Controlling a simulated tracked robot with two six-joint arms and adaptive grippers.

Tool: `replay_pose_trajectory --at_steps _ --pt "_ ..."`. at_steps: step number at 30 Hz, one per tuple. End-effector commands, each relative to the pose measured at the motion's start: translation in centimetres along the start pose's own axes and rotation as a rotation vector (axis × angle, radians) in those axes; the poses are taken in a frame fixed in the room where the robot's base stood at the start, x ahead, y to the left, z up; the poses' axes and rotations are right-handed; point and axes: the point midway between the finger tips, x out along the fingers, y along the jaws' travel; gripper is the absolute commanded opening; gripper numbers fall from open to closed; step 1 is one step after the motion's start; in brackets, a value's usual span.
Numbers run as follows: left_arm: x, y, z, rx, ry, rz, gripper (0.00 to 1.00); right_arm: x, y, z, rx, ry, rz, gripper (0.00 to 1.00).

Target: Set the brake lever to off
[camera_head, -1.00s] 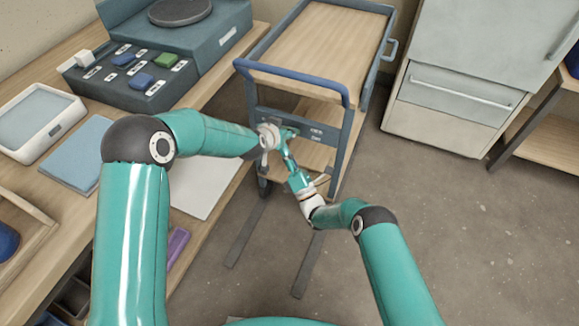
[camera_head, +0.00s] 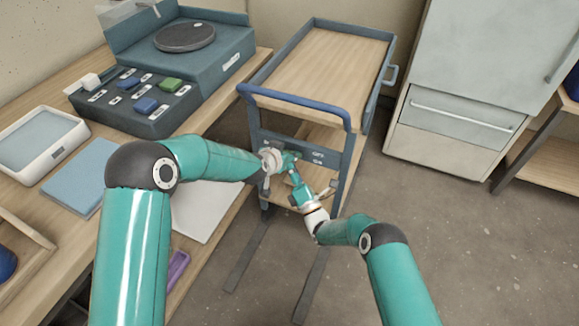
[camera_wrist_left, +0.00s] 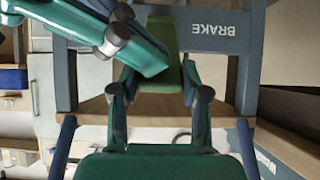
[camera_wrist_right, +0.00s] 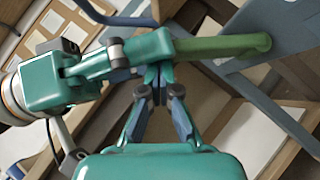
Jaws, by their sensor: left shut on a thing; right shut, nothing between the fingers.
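The brake lever is a green bar on the front panel of the cart (camera_head: 318,55). It shows in the right wrist view (camera_wrist_right: 235,46) and end-on in the left wrist view (camera_wrist_left: 162,84), under a panel labelled BRAKE. My left gripper (camera_head: 284,160) is at this panel; in the left wrist view its fingers (camera_wrist_left: 160,95) are closed on the lever. My right gripper (camera_head: 294,176) is just below and beside it, shut and empty; its fingertips (camera_wrist_right: 157,80) sit close below the lever and left gripper. In the head view the arms mostly hide the lever, so its setting is unclear.
The workbench (camera_head: 228,95) with a control box (camera_head: 135,102) runs along the left. The cart's blue handle (camera_head: 295,100) stands above the grippers. A grey cabinet (camera_head: 455,110) stands to the right. Floor (camera_head: 480,250) is clear at the front right.

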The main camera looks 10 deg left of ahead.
Motion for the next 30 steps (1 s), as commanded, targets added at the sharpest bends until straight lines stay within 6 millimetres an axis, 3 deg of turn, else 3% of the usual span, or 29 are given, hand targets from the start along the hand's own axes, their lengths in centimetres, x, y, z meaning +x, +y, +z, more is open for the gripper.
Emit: replay_pose_trajectory --at_steps 1,2,6,20,26,30 --pt "0.0 0.2 1.0 -0.002 -0.023 0.008 0.00 0.7 0.3 1.1 -0.012 -0.020 0.010 0.00" --pt "0.0 0.2 1.0 -0.002 -0.023 0.008 0.47 0.7 0.3 1.2 -0.013 -0.021 0.010 0.00" --pt "0.0 0.2 1.0 -0.002 -0.023 0.008 0.70 0.7 0.4 1.2 -0.013 -0.023 0.011 0.00" --pt "-0.5 0.1 0.6 -0.001 -0.015 0.004 0.71 0.5 0.3 0.9 -0.010 -0.017 0.008 0.00" --pt "-2.9 0.0 0.4 0.000 -0.012 0.003 0.71 0.4 0.2 0.8 -0.009 -0.016 0.006 0.00" --pt "-5.8 0.0 0.4 0.000 -0.012 0.003 0.71 0.4 0.2 0.8 -0.008 -0.014 0.006 0.00"
